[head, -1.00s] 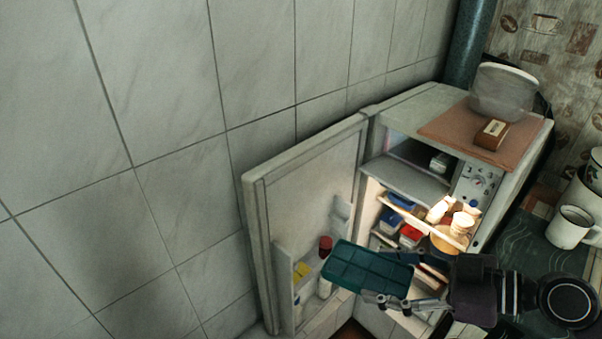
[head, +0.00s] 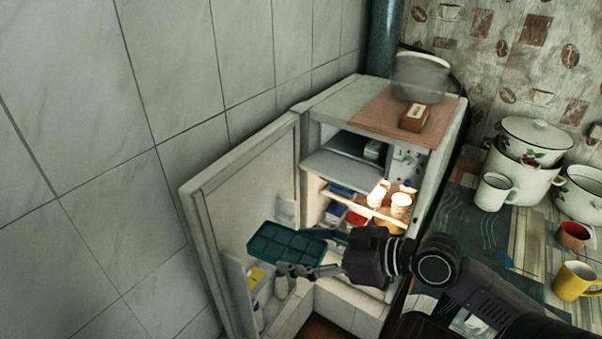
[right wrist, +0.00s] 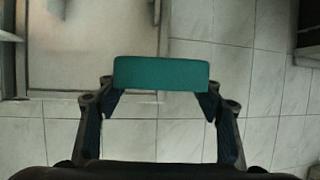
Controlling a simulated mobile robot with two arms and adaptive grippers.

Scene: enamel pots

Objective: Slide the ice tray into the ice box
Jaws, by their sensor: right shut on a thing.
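The teal ice tray (head: 285,245) is in my right gripper (head: 318,253), in front of the open fridge and beside its door. In the right wrist view the tray (right wrist: 160,73) sits between the two fingertips of the right gripper (right wrist: 161,98), one at each end. In the head view its compartments face the camera. The ice box (head: 355,155) is the upper compartment of the fridge. It is open at the front, with a grey flap or shelf (head: 340,174) at its lower edge and a small container (head: 373,150) inside. My left gripper is not in view.
The fridge door (head: 250,205) stands open at the left, with bottles in its lower rack. Lit jars (head: 400,204) and packages fill the shelf below the ice box. Pots and mugs (head: 493,191) crowd the counter at right.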

